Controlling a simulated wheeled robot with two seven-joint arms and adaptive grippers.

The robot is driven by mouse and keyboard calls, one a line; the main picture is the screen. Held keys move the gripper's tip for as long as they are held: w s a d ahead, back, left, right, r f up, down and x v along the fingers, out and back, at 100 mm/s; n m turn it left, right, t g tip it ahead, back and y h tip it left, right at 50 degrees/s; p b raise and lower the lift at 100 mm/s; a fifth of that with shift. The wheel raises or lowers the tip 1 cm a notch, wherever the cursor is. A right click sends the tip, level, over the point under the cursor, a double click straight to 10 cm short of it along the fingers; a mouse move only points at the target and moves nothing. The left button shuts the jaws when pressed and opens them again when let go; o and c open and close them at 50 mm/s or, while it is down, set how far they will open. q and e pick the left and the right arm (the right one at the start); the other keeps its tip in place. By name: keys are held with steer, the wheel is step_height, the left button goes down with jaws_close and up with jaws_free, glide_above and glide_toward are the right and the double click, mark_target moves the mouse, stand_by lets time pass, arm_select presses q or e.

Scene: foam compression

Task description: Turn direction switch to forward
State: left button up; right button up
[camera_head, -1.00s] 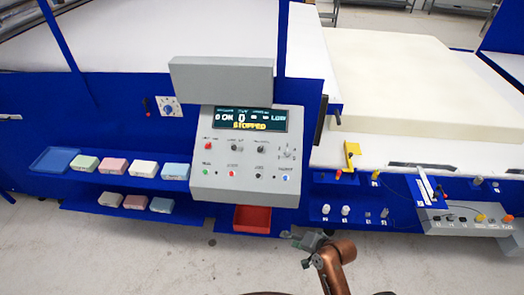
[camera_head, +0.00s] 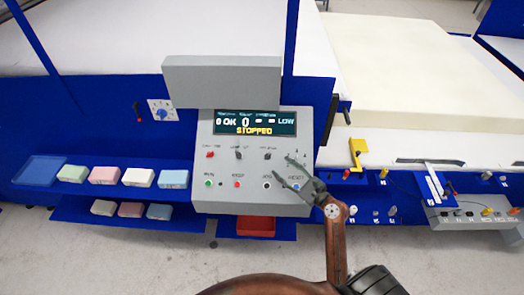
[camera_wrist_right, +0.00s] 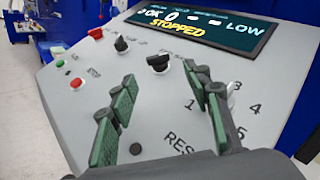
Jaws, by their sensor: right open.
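The grey control panel (camera_head: 222,200) has two black knobs in its upper row, a left one (camera_head: 238,155) and a right one (camera_head: 267,156). I cannot read which is the direction switch. Both show in the wrist view, the left (camera_wrist_right: 121,44) and the right (camera_wrist_right: 157,62). My right gripper (camera_head: 285,172) is open and empty over the panel's right part. In the wrist view its fingers (camera_wrist_right: 160,84) are spread, with the right knob just beyond the tips. A numbered selector (camera_wrist_right: 233,86) is partly hidden by the right finger. My left gripper is not in view.
The display (camera_head: 255,122) reads STOPPED. Red (camera_head: 237,184), green (camera_head: 208,184) and blue (camera_head: 295,185) buttons sit low on the panel. A red tray (camera_head: 256,227) is below. Coloured blocks (camera_head: 139,177) sit on shelves at left; a yellow bracket (camera_head: 357,150) stands right.

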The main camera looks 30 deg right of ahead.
mark_target(268, 157)
steer(key=shift+w+r, duration=0.15)
steer(key=shift+w, duration=0.2)
steer(key=x, duration=0.2)
steer(key=p+x, duration=0.1)
steer(key=x, duration=0.1)
steer(key=shift+a+r, duration=0.1)
steer(key=shift+a, duration=0.2)
steer(key=shift+p+x, duration=0.3)
steer(key=shift+x, duration=0.9)
steer(key=shift+w, duration=0.2)
steer(key=shift+w+a+f, duration=0.1)
steer(key=shift+f, duration=0.1)
steer(key=c, duration=1.1)
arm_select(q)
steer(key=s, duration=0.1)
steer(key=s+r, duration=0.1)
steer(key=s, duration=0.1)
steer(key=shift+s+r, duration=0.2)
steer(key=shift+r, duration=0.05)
arm_select(e)
steer(key=shift+c, duration=0.3)
